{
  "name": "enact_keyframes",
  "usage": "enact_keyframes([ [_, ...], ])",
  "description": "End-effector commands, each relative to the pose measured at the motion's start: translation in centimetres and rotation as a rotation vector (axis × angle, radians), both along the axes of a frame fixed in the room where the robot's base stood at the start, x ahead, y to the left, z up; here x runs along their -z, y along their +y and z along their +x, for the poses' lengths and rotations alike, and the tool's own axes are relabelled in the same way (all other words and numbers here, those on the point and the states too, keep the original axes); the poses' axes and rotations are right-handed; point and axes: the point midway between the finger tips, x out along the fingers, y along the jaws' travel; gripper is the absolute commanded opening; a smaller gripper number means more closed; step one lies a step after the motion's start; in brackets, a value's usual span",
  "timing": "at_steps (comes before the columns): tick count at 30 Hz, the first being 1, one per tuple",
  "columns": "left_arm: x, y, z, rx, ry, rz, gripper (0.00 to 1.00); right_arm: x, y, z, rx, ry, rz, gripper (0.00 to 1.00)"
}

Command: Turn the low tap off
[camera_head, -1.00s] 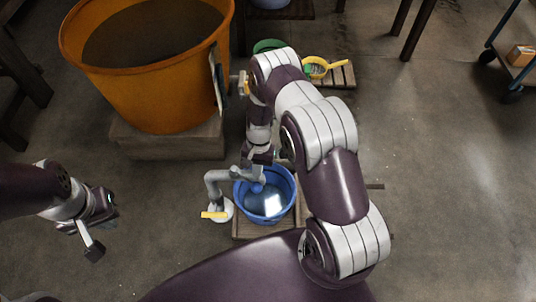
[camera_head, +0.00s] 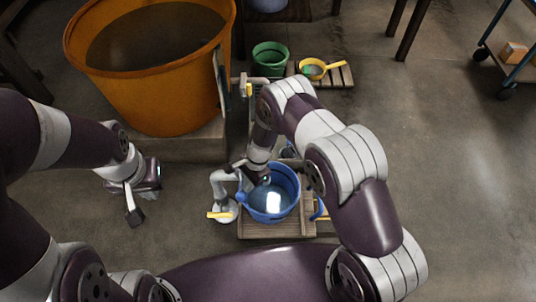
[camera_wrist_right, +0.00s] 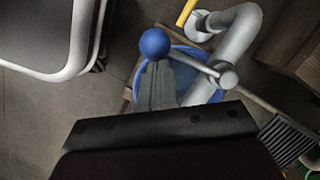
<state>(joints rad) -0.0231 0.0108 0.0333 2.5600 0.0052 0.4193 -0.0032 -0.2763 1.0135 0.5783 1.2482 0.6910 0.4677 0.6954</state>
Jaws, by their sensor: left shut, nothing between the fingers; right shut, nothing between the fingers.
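The low tap is a grey bent pipe (camera_head: 218,185) beside the blue bucket (camera_head: 292,205). Its lever ends in a blue ball (camera_head: 241,197) at the bucket's left rim. In the right wrist view the ball (camera_wrist_right: 154,43) stands just beyond my right fingertips, and the lever runs right to the pipe (camera_wrist_right: 236,45). My right gripper (camera_wrist_right: 160,75) is shut and empty; I cannot tell whether it touches the ball. In the head view it is over the bucket, mostly hidden by its wrist. My left gripper (camera_head: 134,217) is shut and empty, left of the tap.
A large orange tub (camera_head: 150,95) stands on a block (camera_head: 190,145) behind the tap. A yellow bar (camera_head: 219,214) is at the pipe's foot. A green bucket (camera_head: 270,57) and a yellow scoop (camera_head: 314,69) stand farther back.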

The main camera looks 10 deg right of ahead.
Motion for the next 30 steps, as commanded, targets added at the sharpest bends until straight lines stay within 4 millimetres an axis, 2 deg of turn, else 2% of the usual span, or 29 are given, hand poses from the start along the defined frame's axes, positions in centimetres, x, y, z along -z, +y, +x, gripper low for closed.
enact_keyframes([
  [9,-0.1,0.0,0.0,0.000,0.000,0.000,0.00,0.0,0.7,-0.2,-0.008,0.001,0.000,0.00],
  [23,-0.2,0.0,0.0,0.000,0.000,0.000,0.00,0.1,0.7,-0.2,-0.008,0.002,0.000,0.00],
  [26,-0.3,0.0,0.0,0.000,0.000,0.000,0.00,-0.1,0.5,-0.1,-0.008,0.002,0.000,0.00],
  [30,-0.8,0.0,0.0,0.000,0.000,0.000,0.00,-0.7,-0.9,0.2,-0.007,0.001,0.000,0.00],
])
